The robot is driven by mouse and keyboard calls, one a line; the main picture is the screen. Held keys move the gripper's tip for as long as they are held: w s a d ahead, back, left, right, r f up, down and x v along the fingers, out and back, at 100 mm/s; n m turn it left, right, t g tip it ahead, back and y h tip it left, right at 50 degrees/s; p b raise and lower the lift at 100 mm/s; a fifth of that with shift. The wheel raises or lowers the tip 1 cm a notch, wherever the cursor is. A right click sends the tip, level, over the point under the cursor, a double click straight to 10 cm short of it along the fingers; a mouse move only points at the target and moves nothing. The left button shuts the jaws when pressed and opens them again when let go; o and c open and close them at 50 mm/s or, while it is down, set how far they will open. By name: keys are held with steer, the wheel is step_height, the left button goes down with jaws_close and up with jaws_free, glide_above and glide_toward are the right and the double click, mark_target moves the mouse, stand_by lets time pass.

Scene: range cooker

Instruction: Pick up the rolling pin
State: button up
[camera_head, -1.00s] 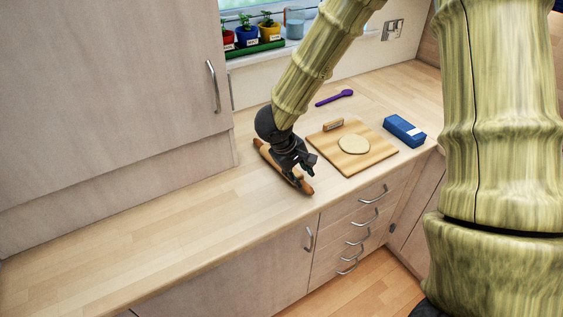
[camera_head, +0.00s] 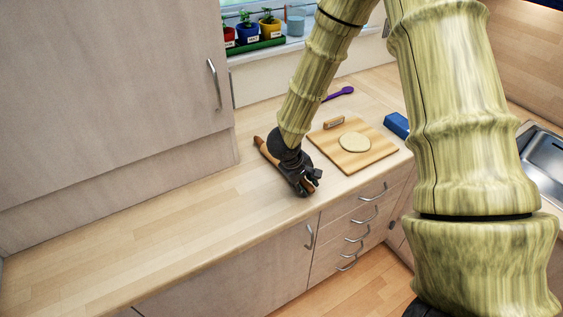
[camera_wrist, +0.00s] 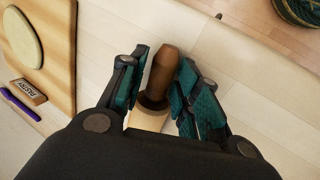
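The wooden rolling pin (camera_head: 261,144) lies on the worktop left of the cutting board, its far end showing beyond my wrist. My gripper (camera_head: 308,183) is low over its near end and hides most of it. In the wrist view, the pin's brown handle (camera_wrist: 160,78) and part of its pale body lie between the two fingers of my gripper (camera_wrist: 164,58). The pin appears to rest on the worktop.
A purple spoon (camera_head: 343,91) and blue box (camera_head: 397,124) lie beyond. The worktop's left (camera_head: 150,230) is clear.

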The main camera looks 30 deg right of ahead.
steer(key=shift+w, duration=0.1)
jaws_close()
